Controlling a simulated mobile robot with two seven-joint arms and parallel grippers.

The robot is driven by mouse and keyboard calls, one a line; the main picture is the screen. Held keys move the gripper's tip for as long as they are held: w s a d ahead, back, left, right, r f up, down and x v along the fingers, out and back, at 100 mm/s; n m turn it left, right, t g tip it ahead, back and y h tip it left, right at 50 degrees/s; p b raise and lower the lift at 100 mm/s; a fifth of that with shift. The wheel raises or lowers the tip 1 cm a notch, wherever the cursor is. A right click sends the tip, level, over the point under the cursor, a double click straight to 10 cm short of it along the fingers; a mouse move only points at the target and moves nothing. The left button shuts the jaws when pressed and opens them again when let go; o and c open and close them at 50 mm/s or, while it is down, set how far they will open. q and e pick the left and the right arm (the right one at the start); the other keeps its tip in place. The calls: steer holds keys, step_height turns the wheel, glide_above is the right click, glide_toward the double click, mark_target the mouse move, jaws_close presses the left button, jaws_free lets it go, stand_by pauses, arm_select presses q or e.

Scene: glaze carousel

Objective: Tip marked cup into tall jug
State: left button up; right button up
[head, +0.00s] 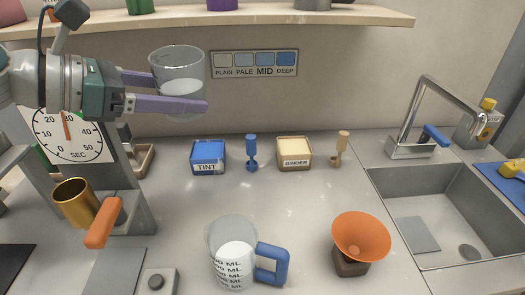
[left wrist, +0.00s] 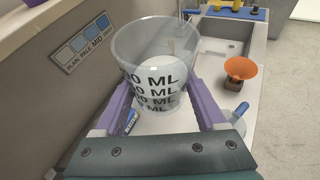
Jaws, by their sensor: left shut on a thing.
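My left gripper (head: 165,93) is raised at the upper left in the head view, its purple fingers shut on a clear cup (head: 176,63). The cup looks roughly upright and holds white liquid. In the left wrist view the cup (left wrist: 152,50) shows black ML markings and sits between both fingers (left wrist: 165,120). A clear jug (head: 232,232) with black ML markings, white contents and a blue handle (head: 285,265) stands on the counter, below and right of the cup, well apart from it. My right gripper is not in view.
A blue tint box (head: 208,158), a binder box (head: 295,154) and an orange funnel (head: 361,238) stand on the counter. A gold cup (head: 74,203) and a dial (head: 68,133) are at left. The sink (head: 445,210) is at right. A shelf (head: 300,20) runs above.

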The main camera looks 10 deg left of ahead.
arm_select(q)
step_height(320, 180, down, 13)
steer(key=s+d+m+t+y+b, duration=0.1)
steer(key=m+b, duration=0.3)
steer(key=b, duration=0.5)
steer(key=shift+s+d+t+y, duration=0.4)
steer(key=shift+s+d+t, duration=0.2)
steer(key=shift+t, duration=0.2)
steer(key=shift+f+m+b, duration=0.1)
steer(key=shift+m+b, duration=0.5)
steer(key=shift+b, duration=0.1)
steer(key=shift+r+m+t+y+b, duration=0.45)
steer(key=shift+r+m+t, duration=0.55)
steer(key=shift+m, duration=0.2)
stand_by(0.5)
steer(key=shift+s+f+m+t+b, duration=0.1)
steer(key=shift+f+m+t+b, duration=0.25)
steer(key=shift+m+b, duration=0.65)
stand_by(0.4)
